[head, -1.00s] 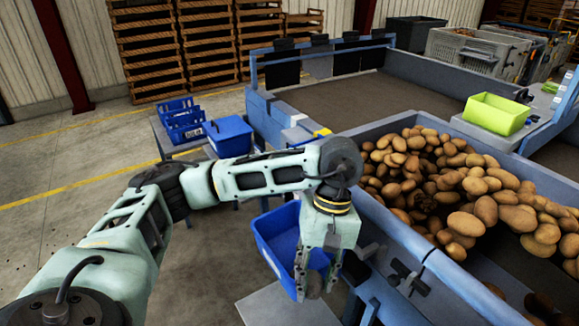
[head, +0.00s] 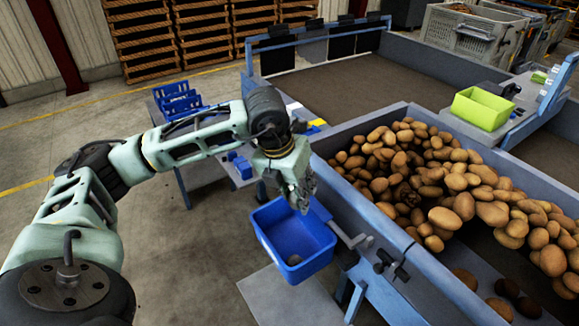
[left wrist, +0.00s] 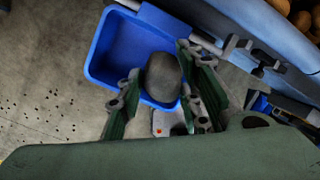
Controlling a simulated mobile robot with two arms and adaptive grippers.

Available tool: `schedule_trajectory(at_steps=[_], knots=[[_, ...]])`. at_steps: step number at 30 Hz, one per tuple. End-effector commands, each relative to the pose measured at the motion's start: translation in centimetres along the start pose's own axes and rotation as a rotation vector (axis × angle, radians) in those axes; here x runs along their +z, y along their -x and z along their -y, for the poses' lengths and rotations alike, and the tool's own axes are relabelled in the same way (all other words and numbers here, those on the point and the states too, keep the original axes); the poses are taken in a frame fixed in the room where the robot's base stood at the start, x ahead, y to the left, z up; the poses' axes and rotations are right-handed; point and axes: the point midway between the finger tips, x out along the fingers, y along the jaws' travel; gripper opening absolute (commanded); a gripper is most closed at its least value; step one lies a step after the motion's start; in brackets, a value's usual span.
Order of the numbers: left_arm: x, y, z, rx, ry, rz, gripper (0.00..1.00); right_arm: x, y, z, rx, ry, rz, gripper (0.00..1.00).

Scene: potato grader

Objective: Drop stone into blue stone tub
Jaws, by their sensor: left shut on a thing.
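A dark grey, rounded stone (left wrist: 163,77) shows in the left wrist view between the fingers of my left gripper (left wrist: 158,98), which is shut on it. In that view the stone overlaps the blue stone tub (left wrist: 112,48). In the head view my left gripper (head: 303,200) points down at the far right rim of the blue tub (head: 306,268), above it. The stone is not clear in the head view. The open tub hangs beside the grader's side wall. A greyish shape lies inside it, too unclear to name. My right gripper is not in view.
The grader bin's blue side wall (head: 425,262) stands right of the tub, with many potatoes (head: 455,185) behind it. A black handle (head: 390,265) sticks out by the tub. A lime green box (head: 482,110) stands at the right. Bare floor (head: 215,275) lies left of the tub.

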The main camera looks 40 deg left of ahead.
Motion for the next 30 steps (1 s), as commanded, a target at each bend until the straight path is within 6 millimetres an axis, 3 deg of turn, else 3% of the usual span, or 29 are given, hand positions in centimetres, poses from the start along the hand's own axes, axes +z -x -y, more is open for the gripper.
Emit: schedule_trajectory(at_steps=[6,10,17,30], knots=[[2.2,1.9,-1.4,0.093,0.366,0.053,0.03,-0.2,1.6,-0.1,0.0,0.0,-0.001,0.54],[2.8,2.2,-2.0,0.121,0.479,0.069,0.03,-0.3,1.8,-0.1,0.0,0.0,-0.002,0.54],[2.7,1.4,-2.4,0.132,0.517,0.072,0.03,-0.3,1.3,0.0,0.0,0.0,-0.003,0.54],[1.5,-3.1,-3.0,0.131,0.515,0.072,0.03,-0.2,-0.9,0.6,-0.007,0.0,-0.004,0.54]])
